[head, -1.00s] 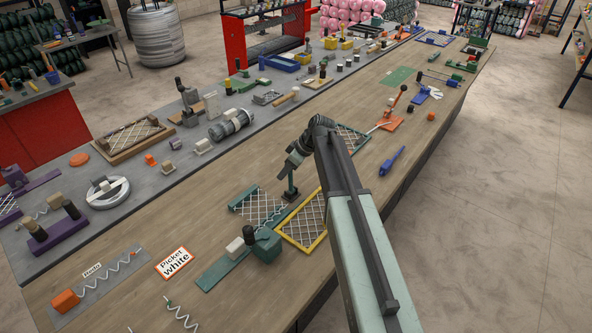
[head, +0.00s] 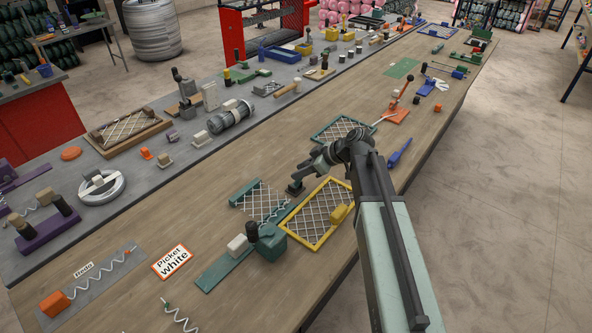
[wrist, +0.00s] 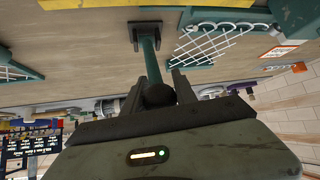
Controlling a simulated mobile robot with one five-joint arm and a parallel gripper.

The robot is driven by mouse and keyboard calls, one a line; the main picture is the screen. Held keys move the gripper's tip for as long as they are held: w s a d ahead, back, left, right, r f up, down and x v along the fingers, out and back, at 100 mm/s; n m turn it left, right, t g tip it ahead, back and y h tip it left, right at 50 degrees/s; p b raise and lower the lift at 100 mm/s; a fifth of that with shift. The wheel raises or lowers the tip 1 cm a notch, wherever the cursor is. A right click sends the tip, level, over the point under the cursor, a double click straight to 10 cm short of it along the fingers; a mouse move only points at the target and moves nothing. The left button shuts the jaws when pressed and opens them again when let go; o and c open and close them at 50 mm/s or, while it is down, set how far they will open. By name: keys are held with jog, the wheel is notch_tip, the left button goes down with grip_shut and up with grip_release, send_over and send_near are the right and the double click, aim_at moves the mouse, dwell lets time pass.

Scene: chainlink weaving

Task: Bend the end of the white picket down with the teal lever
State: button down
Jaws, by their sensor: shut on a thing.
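The teal lever (wrist: 150,60) runs from a dark base (wrist: 147,33) up to a black knob in the wrist view. My gripper (wrist: 158,92) is shut on the lever at its knob end. In the head view my gripper (head: 303,172) is low beside the lever's dark base (head: 295,188) and hides most of the lever. The white wire mesh (head: 262,203) lies between teal bars left of the base. The white picket (wrist: 215,27) shows as wavy wire along the mesh edge in the wrist view; I cannot make out its bent end.
A yellow frame with mesh (head: 322,212) lies right of the lever. A teal block (head: 270,245) with a dark post stands nearer. The white picket sign (head: 172,262) lies left. A blue tool (head: 400,153) lies by the table's right edge.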

jog(key=shift+w+d, duration=0.1)
jog(key=c, duration=1)
grip_release()
jog(key=shift+d, duration=0.1)
jog(key=shift+r, duration=0.1)
jog(key=p+v, duration=0.5)
jog(key=v, duration=0.2)
jog(key=shift+d+r, duration=0.15)
jog(key=shift+r, duration=0.05)
